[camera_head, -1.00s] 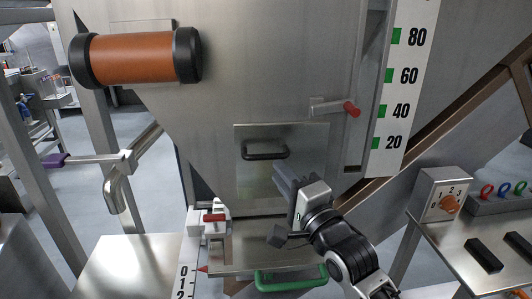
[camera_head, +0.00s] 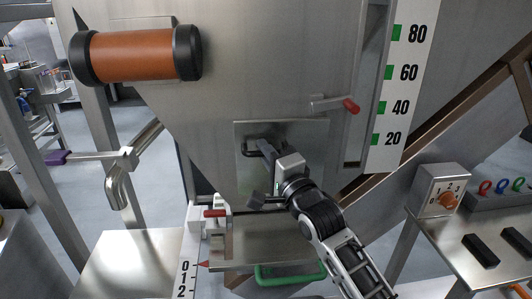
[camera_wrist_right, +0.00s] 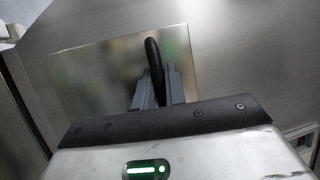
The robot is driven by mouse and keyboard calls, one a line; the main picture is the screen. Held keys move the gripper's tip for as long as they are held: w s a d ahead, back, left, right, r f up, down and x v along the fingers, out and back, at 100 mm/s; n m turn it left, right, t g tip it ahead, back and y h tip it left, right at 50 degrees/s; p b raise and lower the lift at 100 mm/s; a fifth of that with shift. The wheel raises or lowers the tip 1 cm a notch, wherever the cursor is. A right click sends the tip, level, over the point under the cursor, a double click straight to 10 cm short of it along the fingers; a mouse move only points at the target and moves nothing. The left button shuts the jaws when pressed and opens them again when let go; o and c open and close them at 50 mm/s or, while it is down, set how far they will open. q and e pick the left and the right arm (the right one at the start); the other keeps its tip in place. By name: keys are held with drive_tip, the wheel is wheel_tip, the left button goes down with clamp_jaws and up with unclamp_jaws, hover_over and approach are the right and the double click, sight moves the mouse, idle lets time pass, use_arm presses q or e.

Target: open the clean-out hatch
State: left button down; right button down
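The clean-out hatch (camera_head: 300,136) is a square metal plate on the lower front of the steel hopper, lying flat against it. Its black handle (camera_head: 250,147) is near the plate's upper middle, partly covered by my right gripper (camera_head: 266,152). In the right wrist view the hatch plate (camera_wrist_right: 90,72) and the curved handle (camera_wrist_right: 152,52) show, with the handle running down between the two fingers of my right gripper (camera_wrist_right: 158,88). The fingers lie close on either side of the handle; whether they press on it is not clear. My left gripper is not in view.
A red-tipped lever (camera_head: 350,105) sticks out above and right of the hatch. A metal tray (camera_head: 240,252) with a green handle (camera_head: 290,275) is below. A dial box (camera_head: 440,190) stands on the right table. An orange cylinder (camera_head: 135,53) is at upper left.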

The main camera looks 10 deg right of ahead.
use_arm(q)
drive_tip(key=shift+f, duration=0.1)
